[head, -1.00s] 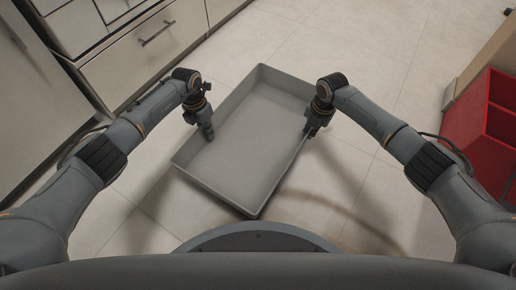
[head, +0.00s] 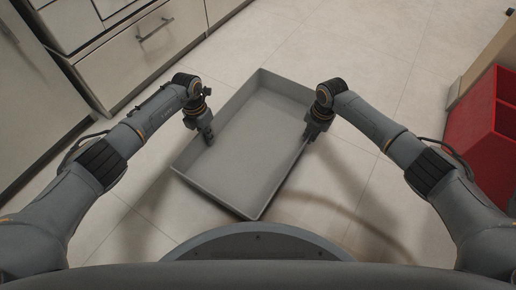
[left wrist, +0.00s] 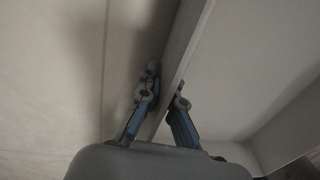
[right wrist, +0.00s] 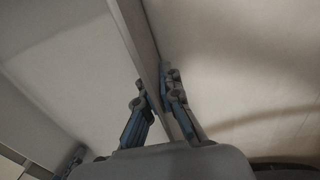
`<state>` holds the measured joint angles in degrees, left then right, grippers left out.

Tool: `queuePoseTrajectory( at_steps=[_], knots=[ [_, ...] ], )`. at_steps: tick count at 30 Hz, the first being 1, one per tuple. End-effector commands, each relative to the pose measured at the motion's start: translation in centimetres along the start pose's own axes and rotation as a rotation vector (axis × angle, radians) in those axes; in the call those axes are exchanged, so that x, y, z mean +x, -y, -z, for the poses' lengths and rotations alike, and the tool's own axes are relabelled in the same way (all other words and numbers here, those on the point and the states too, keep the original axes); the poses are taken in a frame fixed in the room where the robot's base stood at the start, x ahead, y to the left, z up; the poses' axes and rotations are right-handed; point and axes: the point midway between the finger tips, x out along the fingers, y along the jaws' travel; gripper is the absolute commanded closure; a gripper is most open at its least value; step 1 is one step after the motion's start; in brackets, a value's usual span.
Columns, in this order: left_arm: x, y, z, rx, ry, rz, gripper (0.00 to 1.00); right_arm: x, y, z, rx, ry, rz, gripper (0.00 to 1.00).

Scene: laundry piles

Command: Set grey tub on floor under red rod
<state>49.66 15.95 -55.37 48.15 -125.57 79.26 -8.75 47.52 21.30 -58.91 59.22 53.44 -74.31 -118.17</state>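The grey tub (head: 232,196) is a shallow, empty rectangular tray in the middle of the head view, between my two arms. My left gripper (head: 209,140) is at its left long wall, and my right gripper (head: 311,134) is at its right long wall. In the left wrist view the fingers (left wrist: 166,92) straddle the tub wall (left wrist: 184,42), closed on it. In the right wrist view the fingers (right wrist: 156,90) pinch the opposite wall (right wrist: 137,35). The tub seems held above the floor (head: 330,45), with offset shadows. No red rod is visible.
Pale cabinets with drawers (head: 140,55) stand along the left. A red open box (head: 470,135) stands at the right, beside a tan panel (head: 485,60). The tiled floor beyond the tub is clear.

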Motion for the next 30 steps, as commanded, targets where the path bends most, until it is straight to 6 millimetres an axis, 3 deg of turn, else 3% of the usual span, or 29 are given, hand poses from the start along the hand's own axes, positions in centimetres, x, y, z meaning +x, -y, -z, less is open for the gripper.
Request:
queuePoseTrajectory(
  at_steps=[6, 10, 20, 25, 30],
  knots=[
    [1.6, -0.4, 0.1, -0.002, -0.002, -0.004, 1.0, 1.6, 0.4, -0.2, 0.002, 0.003, 0.003, 1.0],
    [1.3, -0.3, 0.1, -0.002, -0.002, -0.003, 0.72, 1.3, 0.3, -0.1, 0.002, 0.002, 0.004, 0.72],
    [1.1, -0.2, 0.0, -0.001, 0.0, -0.001, 0.72, 1.3, 0.2, 0.0, 0.0, 0.001, 0.001, 0.72],
    [-1.0, -0.3, -0.1, 0.001, 0.003, -0.002, 0.72, 1.2, 0.2, 0.0, 0.0, 0.0, 0.001, 0.72],
    [-4.7, -0.4, -0.1, 0.001, 0.003, -0.005, 0.72, 1.3, 0.1, 0.0, 0.0, 0.0, 0.0, 0.72]
  ],
)
